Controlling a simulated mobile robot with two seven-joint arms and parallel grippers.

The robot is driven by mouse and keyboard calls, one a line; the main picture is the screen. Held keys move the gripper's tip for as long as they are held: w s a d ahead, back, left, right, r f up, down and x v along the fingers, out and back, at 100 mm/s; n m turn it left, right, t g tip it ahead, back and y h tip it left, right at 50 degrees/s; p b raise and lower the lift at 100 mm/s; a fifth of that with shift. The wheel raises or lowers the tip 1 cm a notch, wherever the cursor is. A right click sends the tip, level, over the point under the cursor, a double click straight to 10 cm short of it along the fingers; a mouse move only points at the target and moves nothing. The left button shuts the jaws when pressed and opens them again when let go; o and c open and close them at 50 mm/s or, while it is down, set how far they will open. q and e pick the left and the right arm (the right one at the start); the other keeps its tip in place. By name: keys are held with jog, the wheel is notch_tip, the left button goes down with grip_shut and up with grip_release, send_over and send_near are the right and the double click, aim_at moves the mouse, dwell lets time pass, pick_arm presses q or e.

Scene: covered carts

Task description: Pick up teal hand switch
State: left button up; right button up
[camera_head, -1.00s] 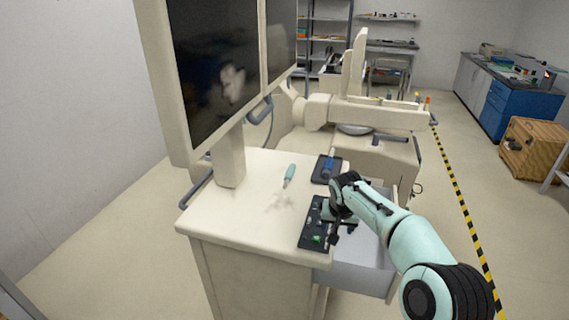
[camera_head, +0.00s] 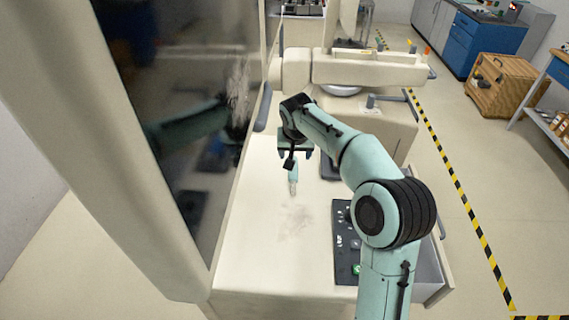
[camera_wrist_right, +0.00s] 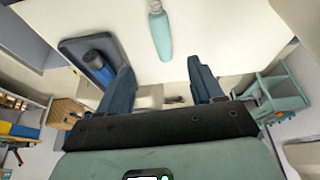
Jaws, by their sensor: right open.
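The teal hand switch (camera_head: 293,176) lies on the cream cart top (camera_head: 262,235), with its upper end partly hidden under my right gripper in the head view. In the right wrist view the switch (camera_wrist_right: 161,36) lies just beyond the fingertips, roughly midway between them. My right gripper (camera_head: 298,158) is over the cart top close to the switch. In the right wrist view its two dark fingers (camera_wrist_right: 160,75) are apart with nothing between them. My left gripper shows in neither view.
A dark control panel (camera_head: 346,243) sits on the cart's right edge. A dark tray (camera_wrist_right: 88,55) with a blue-ended cylinder (camera_wrist_right: 98,66) lies beside the switch. A wooden crate (camera_head: 500,85) is on the floor at right.

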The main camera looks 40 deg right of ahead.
send_over(293, 172)
jog(key=s, duration=0.2)
jog(key=f, duration=0.6)
jog(key=shift+w+a+f, duration=0.1)
jog(key=shift+a+f, duration=0.15)
jog(key=x, duration=0.3)
jog(key=p+x, duration=0.1)
jog(key=shift+w+a+f, duration=0.2)
jog(key=shift+a+f, duration=0.05)
jog(key=shift+f, duration=0.05)
jog(key=shift+w+d+f, duration=0.15)
jog(key=shift+w+f, duration=0.1)
jog(key=shift+f, duration=0.25)
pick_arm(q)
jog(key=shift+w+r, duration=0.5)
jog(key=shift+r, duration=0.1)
pick_arm(e)
jog(key=shift+s, duration=0.1)
